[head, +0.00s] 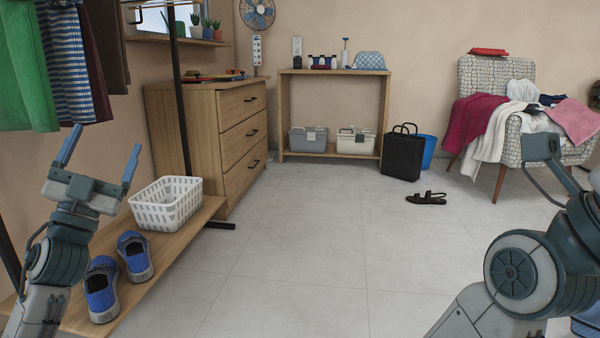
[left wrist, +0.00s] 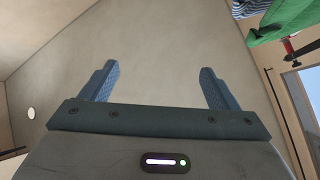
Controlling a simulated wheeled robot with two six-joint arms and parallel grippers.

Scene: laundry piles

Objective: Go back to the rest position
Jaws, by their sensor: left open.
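My left gripper (head: 101,157) is raised at the left of the head view, its two blue fingers spread wide with nothing between them. In the left wrist view the fingers (left wrist: 160,88) also stand apart and empty, against a plain wall or ceiling. In the head view the gripper appears just below the hanging clothes and to the left of the white basket (head: 167,203). My right arm shows at the right edge of the head view, but its gripper fingers cannot be made out.
Hanging clothes (head: 70,68) are at the upper left. Blue shoes (head: 102,290) and the basket sit on a low wooden shelf (head: 190,232). A drawer dresser (head: 240,140), a patterned chair (head: 480,75) piled with clothes and black sandals (head: 427,198) stand farther off. The middle floor is clear.

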